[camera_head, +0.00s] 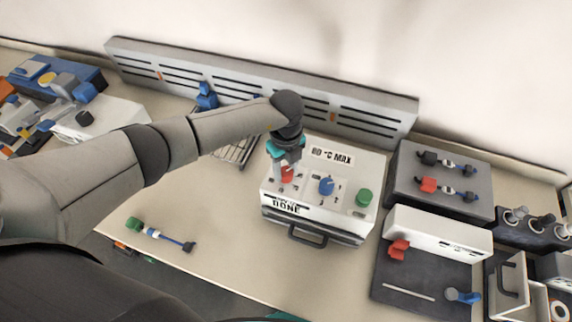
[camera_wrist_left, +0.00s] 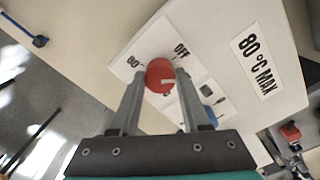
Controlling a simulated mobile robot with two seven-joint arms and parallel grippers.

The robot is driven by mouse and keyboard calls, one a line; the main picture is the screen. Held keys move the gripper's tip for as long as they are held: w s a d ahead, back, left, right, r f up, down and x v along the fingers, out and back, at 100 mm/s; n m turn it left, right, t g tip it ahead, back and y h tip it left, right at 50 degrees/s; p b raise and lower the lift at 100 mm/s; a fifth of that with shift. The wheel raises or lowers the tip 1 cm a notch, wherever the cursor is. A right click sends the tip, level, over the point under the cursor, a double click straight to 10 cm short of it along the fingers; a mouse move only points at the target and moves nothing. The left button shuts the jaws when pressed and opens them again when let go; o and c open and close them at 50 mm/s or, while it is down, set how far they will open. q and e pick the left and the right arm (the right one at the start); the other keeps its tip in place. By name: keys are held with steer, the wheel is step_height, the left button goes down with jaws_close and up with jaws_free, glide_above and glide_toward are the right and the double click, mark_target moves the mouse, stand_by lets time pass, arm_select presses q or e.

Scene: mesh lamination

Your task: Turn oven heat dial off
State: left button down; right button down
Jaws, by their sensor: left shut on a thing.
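The oven (camera_head: 318,227) is a white box with a dark handle, a "80 °C MAX" label and a "DONE" label on its front edge. On its top are a red dial (camera_head: 287,174), a blue dial (camera_head: 326,186) and a green dial (camera_head: 364,197). My left gripper (camera_head: 286,166) is over the red dial and shut on it. In the left wrist view the red dial (camera_wrist_left: 160,75) sits between the two fingertips, with its white mark pointing right, below "OFF"; "80" is printed to its left. My right gripper is not in view.
A grey block with connector parts (camera_head: 440,175) and a dark tray (camera_head: 420,280) stand right of the oven. A slotted panel (camera_head: 260,85) runs behind it. A loose green and blue tool (camera_head: 160,235) lies on the bench (camera_head: 230,265) at front left, with clear surface nearby.

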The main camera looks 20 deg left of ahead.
mark_target(286, 171)
arm_select(q)
steer(key=n+p, duration=0.1)
steer(key=n, duration=0.3)
steer(key=shift+s+p, duration=0.1)
steer(key=shift+p, duration=0.25)
steer(key=shift+n, duration=1.7)
steer(key=shift+c, duration=1.9)
jaws_free()
steer(key=shift+r, duration=0.15)
step_height(286, 171, up, 15)
steer(key=shift+b, duration=0.45)
